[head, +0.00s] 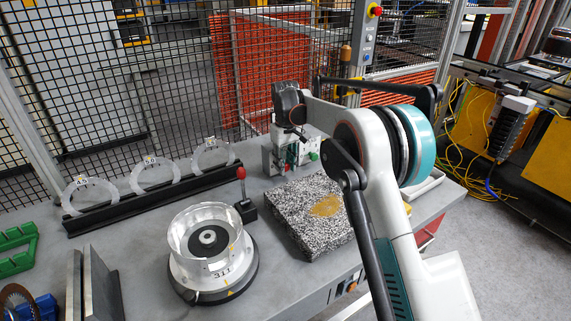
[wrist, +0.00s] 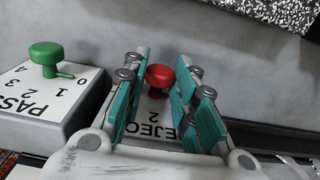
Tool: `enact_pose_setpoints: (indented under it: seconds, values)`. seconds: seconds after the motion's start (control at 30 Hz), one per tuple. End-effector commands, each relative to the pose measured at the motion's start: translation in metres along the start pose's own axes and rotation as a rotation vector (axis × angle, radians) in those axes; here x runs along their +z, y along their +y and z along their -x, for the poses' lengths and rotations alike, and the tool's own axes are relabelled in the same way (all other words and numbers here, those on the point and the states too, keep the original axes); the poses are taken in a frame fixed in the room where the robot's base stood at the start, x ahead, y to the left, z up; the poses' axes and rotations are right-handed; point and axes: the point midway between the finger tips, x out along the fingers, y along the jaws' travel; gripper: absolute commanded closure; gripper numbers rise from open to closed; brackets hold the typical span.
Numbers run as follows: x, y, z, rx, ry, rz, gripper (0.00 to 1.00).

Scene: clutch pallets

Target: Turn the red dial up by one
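The red dial (wrist: 160,76) is a round red knob on a light plate lettered REJECT with a 2 below; the first letter is covered. The green dial also shows in the head view (head: 313,156), beside my lowered gripper (head: 292,152).
A speckled stone block (head: 300,225) stands close in front of the dials. A black base with a red-knobbed lever (head: 241,173) and a round metal fixture (head: 207,240) are to the left. A rack with several clear rings (head: 150,195) runs behind them.

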Motion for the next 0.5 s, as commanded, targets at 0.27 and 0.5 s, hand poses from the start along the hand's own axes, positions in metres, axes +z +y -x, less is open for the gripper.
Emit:
enact_pose_setpoints:
  seconds: [0.27,0.5]
  values:
    - [0.0,0.0006,0.0004,-0.018,0.0,-0.001,0.98]
    - [0.0001,0.004,0.0015,-0.126,0.0,-0.002,0.98]
